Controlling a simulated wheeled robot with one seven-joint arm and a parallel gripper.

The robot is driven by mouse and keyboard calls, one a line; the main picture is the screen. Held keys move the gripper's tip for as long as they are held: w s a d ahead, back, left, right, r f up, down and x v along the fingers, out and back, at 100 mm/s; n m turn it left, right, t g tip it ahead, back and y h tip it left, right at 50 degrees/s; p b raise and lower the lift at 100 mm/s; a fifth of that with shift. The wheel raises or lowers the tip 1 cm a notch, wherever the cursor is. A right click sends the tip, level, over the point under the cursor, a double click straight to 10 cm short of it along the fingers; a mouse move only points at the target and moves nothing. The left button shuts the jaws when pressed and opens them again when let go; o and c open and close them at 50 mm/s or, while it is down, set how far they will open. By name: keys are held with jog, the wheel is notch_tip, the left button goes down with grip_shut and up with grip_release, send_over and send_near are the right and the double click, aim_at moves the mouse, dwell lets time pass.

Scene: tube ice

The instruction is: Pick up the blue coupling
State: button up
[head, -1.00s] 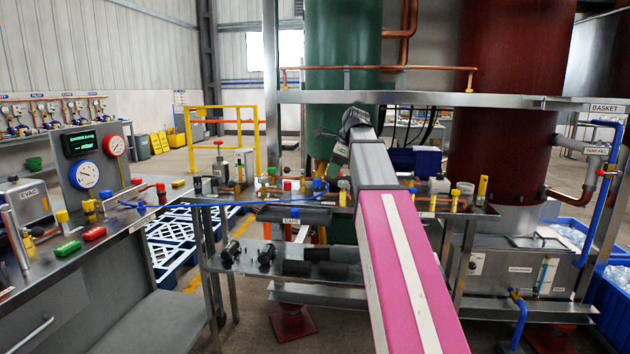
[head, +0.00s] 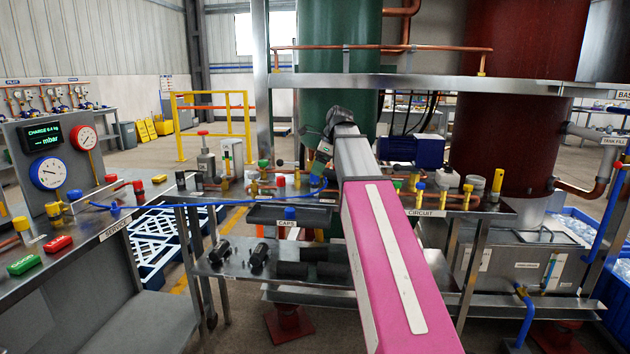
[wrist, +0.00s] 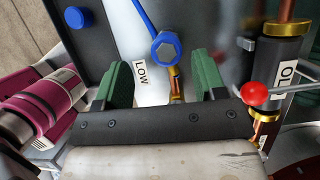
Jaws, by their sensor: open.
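The blue coupling (wrist: 166,47) is a blue hexagonal fitting on the end of a blue hose, above a brass fitting (wrist: 176,82) beside a "LOW" label in the wrist view. My gripper (wrist: 164,80) has its two green fingers apart, one on either side of the brass fitting and coupling in the picture. I cannot tell how far the fingertips are from it in depth, and no contact shows. In the head view the blue hose (head: 225,203) runs from the left bench to the circuit bench; my arm partly hides its end.
A red-knobbed valve lever (wrist: 254,91) is close to the right of the right finger. A dark caps tray (head: 262,214) holds a blue cap (head: 290,213). Brass fittings (head: 420,195) stand along the circuit bench. Black cylinders (head: 292,269) lie on the lower shelf.

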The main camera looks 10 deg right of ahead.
aim_at(312, 178)
jog(key=shift+w+x, duration=0.2)
jog(key=shift+x, duration=1.15)
jog(key=shift+w+x, duration=0.25)
jog(key=shift+x, duration=1.1)
jog(key=shift+r, duration=0.1)
grip_shut()
